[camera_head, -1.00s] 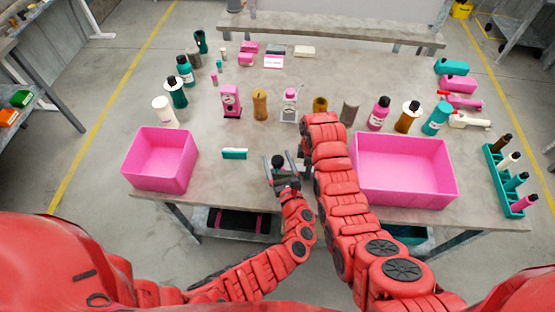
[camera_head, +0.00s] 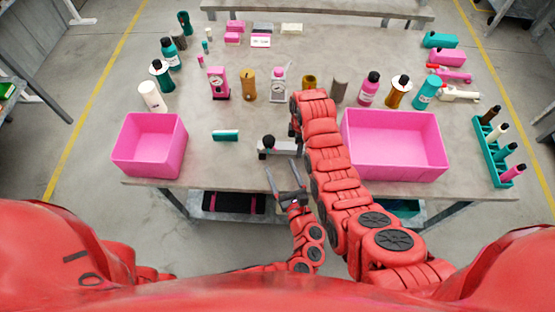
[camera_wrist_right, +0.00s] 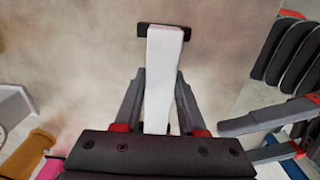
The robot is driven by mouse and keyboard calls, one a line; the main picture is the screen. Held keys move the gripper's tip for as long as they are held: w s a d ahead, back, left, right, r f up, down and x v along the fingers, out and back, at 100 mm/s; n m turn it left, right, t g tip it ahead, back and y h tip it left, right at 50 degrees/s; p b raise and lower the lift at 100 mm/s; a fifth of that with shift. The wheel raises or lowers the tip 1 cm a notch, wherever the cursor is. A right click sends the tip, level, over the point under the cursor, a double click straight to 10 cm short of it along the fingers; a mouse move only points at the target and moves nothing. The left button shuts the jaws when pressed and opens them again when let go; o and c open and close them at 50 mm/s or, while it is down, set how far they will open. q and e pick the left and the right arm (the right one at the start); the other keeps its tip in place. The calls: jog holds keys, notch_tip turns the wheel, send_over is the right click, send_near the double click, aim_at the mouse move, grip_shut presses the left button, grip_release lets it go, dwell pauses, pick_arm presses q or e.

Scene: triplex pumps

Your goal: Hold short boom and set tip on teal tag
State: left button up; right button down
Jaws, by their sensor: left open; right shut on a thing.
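The short boom (camera_head: 283,147) is a pale bar with a dark end, held near the table's front edge. In the right wrist view the white bar (camera_wrist_right: 160,80) runs between my right gripper's fingers to a black end cap. My right gripper (camera_wrist_right: 158,100) is shut on it; in the head view my arm hides those fingers. A dark round knob (camera_head: 268,141) shows at the bar's left end. The teal tag (camera_head: 225,135) lies on the table left of the bar, apart from it. My left gripper (camera_head: 285,178) is open and empty, just below the bar.
Pink bins stand at left (camera_head: 150,145) and right (camera_head: 395,145). Several bottles and pumps, including a pink pump (camera_head: 217,83), line the table behind. A teal rack (camera_head: 493,155) stands at far right. The table around the tag is clear.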

dwell(0.3)
jog(key=shift+c, duration=2)
grip_release()
